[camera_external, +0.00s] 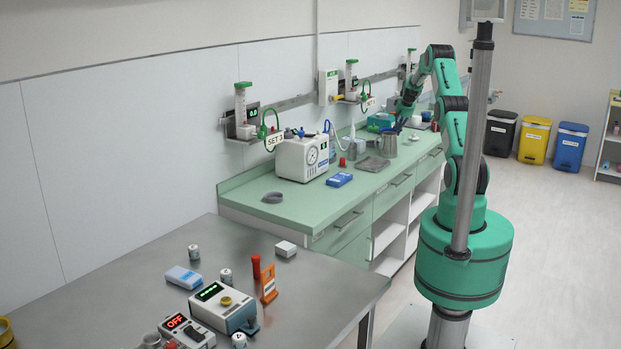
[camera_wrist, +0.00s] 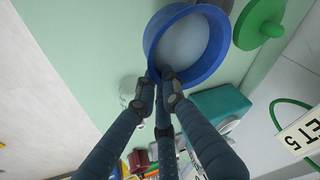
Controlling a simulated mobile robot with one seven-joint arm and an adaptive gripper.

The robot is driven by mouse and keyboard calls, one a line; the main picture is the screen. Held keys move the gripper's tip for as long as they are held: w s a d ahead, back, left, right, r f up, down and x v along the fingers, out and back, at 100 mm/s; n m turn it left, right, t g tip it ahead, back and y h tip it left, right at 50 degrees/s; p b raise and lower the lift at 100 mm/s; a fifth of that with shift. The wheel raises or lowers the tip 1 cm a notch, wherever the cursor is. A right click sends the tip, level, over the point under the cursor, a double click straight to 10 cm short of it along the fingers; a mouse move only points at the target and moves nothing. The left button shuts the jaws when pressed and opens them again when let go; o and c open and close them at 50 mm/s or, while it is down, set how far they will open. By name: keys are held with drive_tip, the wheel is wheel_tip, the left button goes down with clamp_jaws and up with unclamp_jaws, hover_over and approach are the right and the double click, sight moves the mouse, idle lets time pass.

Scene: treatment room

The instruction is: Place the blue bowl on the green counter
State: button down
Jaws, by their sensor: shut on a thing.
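The blue bowl (camera_wrist: 150,38) is in the upper middle of the wrist view, its pale inside facing the camera. My gripper (camera_wrist: 161,74) is shut on the near rim of the bowl. The green counter (camera_external: 310,204) runs along the wall in the external view, and its pale green top (camera_wrist: 85,40) shows beside the bowl in the wrist view. In the external view my gripper (camera_external: 400,122) is over the far part of the counter; I cannot make out the bowl there. Whether the bowl touches the counter I cannot tell.
A metal pitcher (camera_external: 388,143), a teal box (camera_external: 380,120) and a grey tray (camera_external: 372,165) stand near my gripper. The counter's near end is mostly clear, with a grey ring-shaped item (camera_external: 272,197).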

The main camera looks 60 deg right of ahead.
drive_tip(key=shift+f, duration=0.55)
drive_tip(key=shift+f, duration=0.1)
drive_tip(key=shift+f+b, duration=0.45)
drive_tip(key=shift+f, duration=1.4)
drive_tip(key=shift+f, duration=0.1)
drive_tip(key=c, duration=1.9)
unclamp_jaws()
drive_tip(key=shift+o, duration=0.2)
drive_tip(key=shift+v, duration=0.9)
drive_tip(key=p+v, duration=0.2)
drive_tip(key=v, duration=0.8)
